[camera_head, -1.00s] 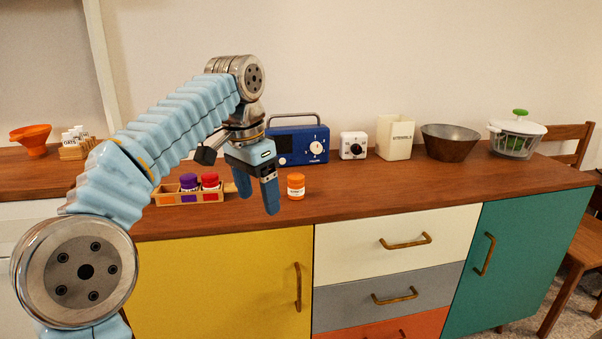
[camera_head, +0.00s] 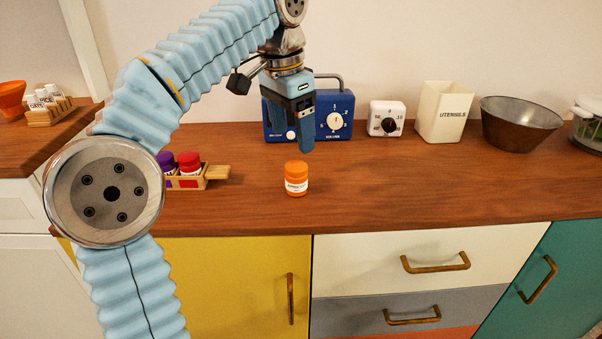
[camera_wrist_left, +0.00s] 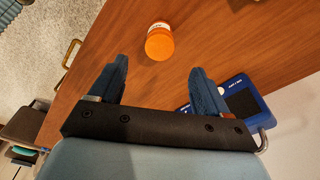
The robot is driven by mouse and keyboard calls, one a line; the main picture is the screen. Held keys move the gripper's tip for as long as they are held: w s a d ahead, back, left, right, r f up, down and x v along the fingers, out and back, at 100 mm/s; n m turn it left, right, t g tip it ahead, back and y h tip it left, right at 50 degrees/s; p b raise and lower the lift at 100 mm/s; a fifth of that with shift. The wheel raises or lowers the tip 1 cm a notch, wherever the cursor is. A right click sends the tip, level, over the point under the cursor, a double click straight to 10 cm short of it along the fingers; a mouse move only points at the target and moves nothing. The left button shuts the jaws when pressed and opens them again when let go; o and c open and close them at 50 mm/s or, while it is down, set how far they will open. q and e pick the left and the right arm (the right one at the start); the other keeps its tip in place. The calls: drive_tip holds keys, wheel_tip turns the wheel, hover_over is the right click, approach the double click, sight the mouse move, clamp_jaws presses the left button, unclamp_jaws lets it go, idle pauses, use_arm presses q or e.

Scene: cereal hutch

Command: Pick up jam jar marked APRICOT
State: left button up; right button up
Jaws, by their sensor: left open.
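The orange jam jar (camera_head: 296,179) with an orange lid and a white label stands upright on the wooden counter near its front edge. The label's lettering is too small to read surely. In the left wrist view the jar (camera_wrist_left: 159,42) lies ahead of the fingers, around the middle of the gap between them. My left gripper (camera_head: 304,140) is open and empty, pointing down above and slightly behind the jar, apart from it. Its two blue fingers show in the left wrist view (camera_wrist_left: 160,85). My right gripper is in neither view.
A wooden rack (camera_head: 215,176) with purple-lidded and red-lidded jars stands left of the jar, partly behind my arm. A blue radio (camera_head: 345,104), a white timer (camera_head: 386,119), a utensils holder (camera_head: 443,113) and a bowl (camera_head: 520,122) stand behind. The counter right of the jar is clear.

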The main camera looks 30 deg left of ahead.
sight(296, 165)
use_arm(q)
drive_tip(key=f, duration=0.3)
drive_tip(key=f+b, duration=0.1)
drive_tip(key=f, duration=0.3)
drive_tip(key=w+f, duration=0.1)
drive_tip(key=f, duration=0.2)
drive_tip(key=shift+d+f+b, duration=0.2)
drive_tip(key=shift+d+b, duration=0.05)
drive_tip(key=shift+b, duration=0.1)
drive_tip(key=c, duration=1.2)
